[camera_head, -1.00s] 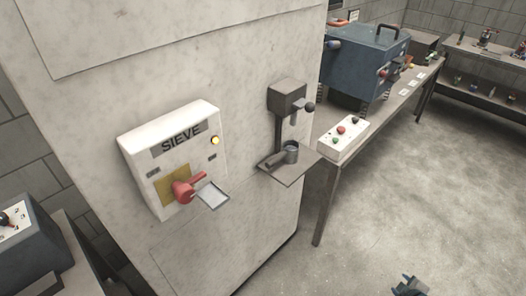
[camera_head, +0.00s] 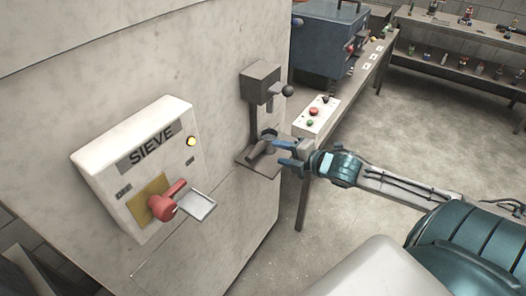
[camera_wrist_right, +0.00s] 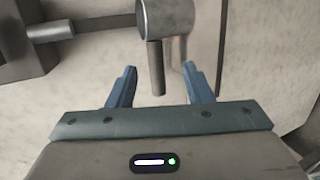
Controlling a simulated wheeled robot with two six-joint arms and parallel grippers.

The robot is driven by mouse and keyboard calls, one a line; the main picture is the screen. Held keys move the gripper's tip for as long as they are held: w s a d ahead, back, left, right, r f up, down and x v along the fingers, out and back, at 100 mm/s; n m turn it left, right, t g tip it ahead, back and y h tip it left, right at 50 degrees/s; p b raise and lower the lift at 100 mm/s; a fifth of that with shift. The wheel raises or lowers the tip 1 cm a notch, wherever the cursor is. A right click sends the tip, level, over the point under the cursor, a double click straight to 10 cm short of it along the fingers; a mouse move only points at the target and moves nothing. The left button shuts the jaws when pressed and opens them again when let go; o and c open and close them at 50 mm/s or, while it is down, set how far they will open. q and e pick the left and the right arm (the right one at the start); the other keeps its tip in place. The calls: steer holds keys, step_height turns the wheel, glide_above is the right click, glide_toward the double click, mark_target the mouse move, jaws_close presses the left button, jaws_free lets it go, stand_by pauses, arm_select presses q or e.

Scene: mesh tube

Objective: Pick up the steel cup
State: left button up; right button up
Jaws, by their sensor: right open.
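The steel cup (camera_head: 268,136) is a small grey metal cup on the small shelf (camera_head: 246,157) under the wall dispenser. In the right wrist view the cup (camera_wrist_right: 165,18) is at the top centre, partly cut off by the frame edge, with a rod-like handle pointing down toward my gripper. My right gripper (camera_head: 282,152) is open beside the cup, and its fingers partly cover the cup and shelf. In the wrist view the handle's lower end lies between the two blue fingers (camera_wrist_right: 159,78), with gaps on both sides. My left gripper is not in view.
The dispenser (camera_head: 261,82) with a black-knobbed lever (camera_head: 288,91) stands just above the cup. A white SIEVE box (camera_head: 140,165) with a red handle (camera_head: 163,207) is on the wall to the left. A button box (camera_head: 315,116) stands on the bench to the right. Open floor lies on the right.

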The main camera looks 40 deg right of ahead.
mark_target(264, 146)
steer(key=x, duration=0.3)
steer(key=shift+w+b, duration=0.15)
steer(key=shift+b, duration=0.25)
steer(key=shift+w+a, duration=0.15)
steer(key=shift+w, duration=0.35)
steer(key=x, duration=0.1)
steer(key=p+x, duration=0.1)
steer(key=x, duration=0.1)
steer(key=shift+w+r, duration=0.15)
steer(key=shift+w, duration=0.2)
steer(key=shift+w+a+f, duration=0.1)
steer(key=shift+w+f, duration=0.15)
steer(key=shift+w, duration=0.15)
steer(key=shift+c, duration=0.3)
jaws_close()
